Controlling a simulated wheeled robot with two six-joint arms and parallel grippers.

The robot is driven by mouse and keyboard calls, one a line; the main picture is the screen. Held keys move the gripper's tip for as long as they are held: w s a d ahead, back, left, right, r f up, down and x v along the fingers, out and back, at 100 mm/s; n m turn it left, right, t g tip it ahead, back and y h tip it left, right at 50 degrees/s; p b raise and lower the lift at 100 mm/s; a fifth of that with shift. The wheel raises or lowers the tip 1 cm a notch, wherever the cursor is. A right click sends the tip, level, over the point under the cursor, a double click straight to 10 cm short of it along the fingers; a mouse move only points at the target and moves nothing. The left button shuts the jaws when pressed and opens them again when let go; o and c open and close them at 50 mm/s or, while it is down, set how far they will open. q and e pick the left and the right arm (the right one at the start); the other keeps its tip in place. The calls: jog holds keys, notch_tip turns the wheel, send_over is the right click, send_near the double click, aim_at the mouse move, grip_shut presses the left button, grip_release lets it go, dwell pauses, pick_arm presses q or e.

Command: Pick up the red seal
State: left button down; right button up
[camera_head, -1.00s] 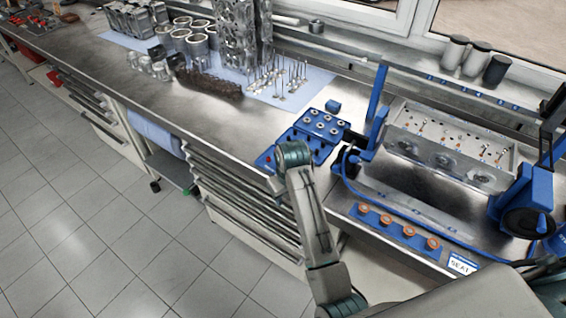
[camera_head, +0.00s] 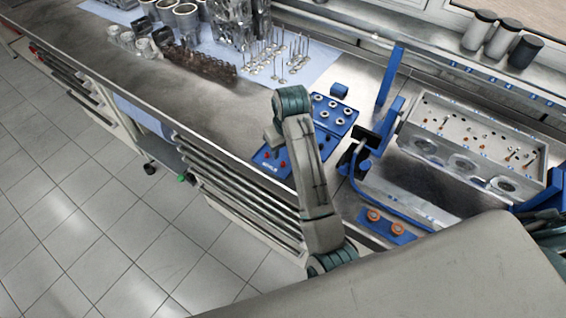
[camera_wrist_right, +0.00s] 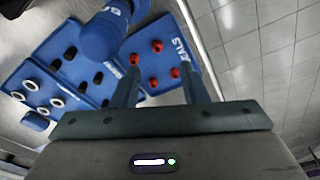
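Several small red seals (camera_wrist_right: 157,45) stand in the blue tray (camera_wrist_right: 178,52) marked SEALS. In the head view this tray (camera_head: 266,171) lies near the bench's front edge, with red seals (camera_head: 283,164) partly showing beside my arm. My right gripper (camera_wrist_right: 160,92) is open and empty in the right wrist view. Its two fingers point at the tray, with the seals beyond and between them; I see no contact. In the head view my right gripper (camera_head: 275,141) is mostly hidden by its own wrist, over the tray. My left gripper is not in view.
A blue rounded part (camera_wrist_right: 103,38) juts in close left of the seals. The engine block (camera_head: 470,150) in its blue stand is to the right.

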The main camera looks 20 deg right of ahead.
aim_at(284, 166)
jog(key=shift+s+a+f, duration=0.1)
jog(key=shift+f, duration=0.6)
jog(key=shift+f+p, duration=0.25)
jog(key=shift+p, duration=0.1)
jog(key=f+p, duration=0.1)
jog(key=f, duration=0.1)
jog(key=w+f+p, duration=0.1)
jog(key=f, duration=0.1)
jog(key=shift+d+f, duration=0.2)
jog(key=shift+f, duration=0.35)
jog(key=shift+w, duration=0.1)
jog(key=shift+c, duration=0.7)
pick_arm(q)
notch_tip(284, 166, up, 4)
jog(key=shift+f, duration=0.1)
pick_arm(e)
grip_shut()
